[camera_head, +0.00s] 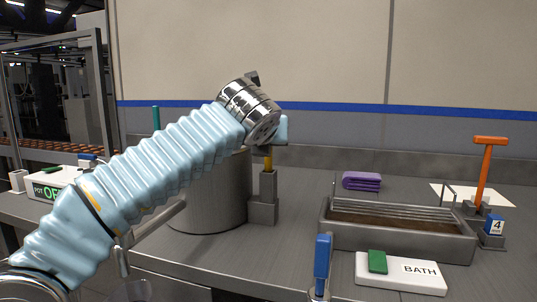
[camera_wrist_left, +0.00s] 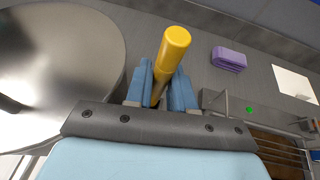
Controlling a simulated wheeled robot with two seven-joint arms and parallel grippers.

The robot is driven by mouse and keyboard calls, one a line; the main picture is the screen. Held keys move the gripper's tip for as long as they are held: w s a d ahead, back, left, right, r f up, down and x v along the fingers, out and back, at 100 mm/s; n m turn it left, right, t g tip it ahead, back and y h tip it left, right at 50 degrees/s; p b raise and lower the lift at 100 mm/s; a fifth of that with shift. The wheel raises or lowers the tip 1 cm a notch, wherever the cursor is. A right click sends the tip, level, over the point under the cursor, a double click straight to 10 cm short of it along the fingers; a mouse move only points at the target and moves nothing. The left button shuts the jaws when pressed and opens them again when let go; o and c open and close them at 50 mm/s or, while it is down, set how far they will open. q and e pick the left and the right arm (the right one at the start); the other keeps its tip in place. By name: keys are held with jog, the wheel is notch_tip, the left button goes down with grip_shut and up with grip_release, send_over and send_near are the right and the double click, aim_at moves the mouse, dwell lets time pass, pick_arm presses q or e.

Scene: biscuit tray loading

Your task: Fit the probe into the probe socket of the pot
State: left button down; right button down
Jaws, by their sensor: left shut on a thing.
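The pot (camera_head: 210,190) is a large grey metal cylinder under my left arm in the head view. Its round lid (camera_wrist_left: 65,55) fills the left of the left wrist view. A grey stepped block (camera_head: 268,187), seemingly the probe socket, stands at the pot's right side. My left gripper (camera_head: 270,143) is above this block, shut on the yellow probe (camera_wrist_left: 172,48). The probe (camera_head: 268,163) shows between the gripper and the block's top in the head view. Its lower end is hidden, so I cannot tell how far it is inside. My right gripper is not in view.
A metal bath (camera_head: 400,240) with a rack stands to the right, behind a white BATH panel (camera_head: 402,273). A blue handle (camera_head: 322,262) stands at the front. A purple folded cloth (camera_head: 361,181) and an orange T-shaped tool (camera_head: 487,165) are farther back. Bare counter lies between block and bath.

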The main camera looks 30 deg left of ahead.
aim_at(269, 171)
pick_arm(q)
jog(key=shift+g, duration=0.3)
jog(key=f, duration=0.4)
jog(key=shift+w+a, duration=0.1)
jog(key=shift+w, duration=0.1)
jog(key=c, duration=1.4)
grip_release()
jog(key=shift+f, duration=0.1)
jog(key=o, duration=0.3)
jog(key=shift+w, duration=0.2)
jog(key=shift+o, duration=0.6)
jog(key=shift+s+r, duration=0.1)
jog(key=shift+r, duration=0.1)
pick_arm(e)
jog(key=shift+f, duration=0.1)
